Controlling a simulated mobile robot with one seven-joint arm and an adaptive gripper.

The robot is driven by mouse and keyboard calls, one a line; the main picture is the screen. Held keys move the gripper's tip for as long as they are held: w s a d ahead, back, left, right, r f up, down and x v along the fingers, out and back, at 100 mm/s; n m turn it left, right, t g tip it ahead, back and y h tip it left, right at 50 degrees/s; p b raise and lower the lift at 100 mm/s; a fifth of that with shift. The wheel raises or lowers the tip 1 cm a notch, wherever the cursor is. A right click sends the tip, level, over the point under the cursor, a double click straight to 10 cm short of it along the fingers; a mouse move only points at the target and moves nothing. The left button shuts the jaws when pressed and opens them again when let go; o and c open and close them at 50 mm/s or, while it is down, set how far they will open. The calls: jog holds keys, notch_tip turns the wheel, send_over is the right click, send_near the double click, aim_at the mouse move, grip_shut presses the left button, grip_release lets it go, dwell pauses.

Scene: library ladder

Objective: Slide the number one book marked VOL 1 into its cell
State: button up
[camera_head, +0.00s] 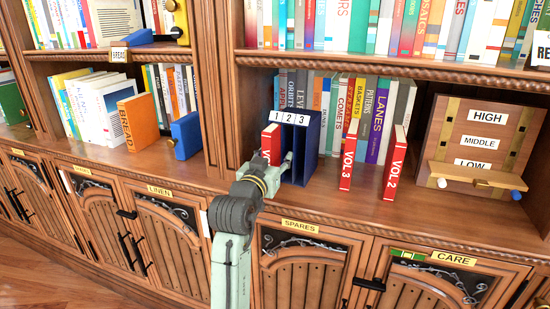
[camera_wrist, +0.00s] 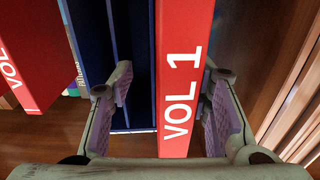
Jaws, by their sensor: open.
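The red VOL 1 book (camera_head: 270,143) stands upright at the left cell of the blue holder (camera_head: 312,145) labelled 1 2 3, and its front part sticks out. How deep it sits is hidden. In the wrist view the VOL 1 spine (camera_wrist: 183,75) lies between the two fingers of my gripper (camera_wrist: 172,85). The blue dividers (camera_wrist: 125,50) show beside the book. In the head view my gripper (camera_head: 282,168) is low in front of the holder and partly covers the book.
The red VOL 3 book (camera_head: 349,155) and VOL 2 book (camera_head: 396,163) stand to the right of the holder. A HIGH/MIDDLE/LOW board (camera_head: 484,145) is farther right. A wooden upright (camera_head: 229,90) is close on the left. A row of books stands behind.

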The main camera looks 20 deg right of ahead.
jog(key=shift+f, duration=0.1)
jog(key=v, duration=1.2)
jog(key=shift+c, duration=0.2)
jog(key=shift+c, duration=0.8)
jog(key=shift+m, duration=0.9)
jog(key=shift+c, duration=1.3)
jog(key=m, duration=0.3)
jog(key=m+p, duration=0.1)
jog(key=m, duration=0.1)
jog(key=shift+w+a, duration=0.15)
jog(key=shift+a, duration=0.1)
jog(key=c, duration=0.4)
jog(key=m, duration=0.4)
jog(key=shift+a+p, duration=0.15)
jog(key=shift+p, duration=0.2)
grip_shut()
jog(key=shift+w+d+f+m+p, duration=0.1)
jog(key=shift+w+d+m+p, duration=0.35)
jog(key=shift+w+m, duration=0.45)
jog(key=shift+w+d+m+p, duration=0.2)
jog(key=shift+w+d+m, duration=0.35)
jog(key=shift+w+m, duration=0.4)
jog(key=shift+w+d+f+m+p, duration=0.1)
jog(key=shift+w+d+m+p, duration=0.35)
jog(key=shift+w+m, duration=0.45)
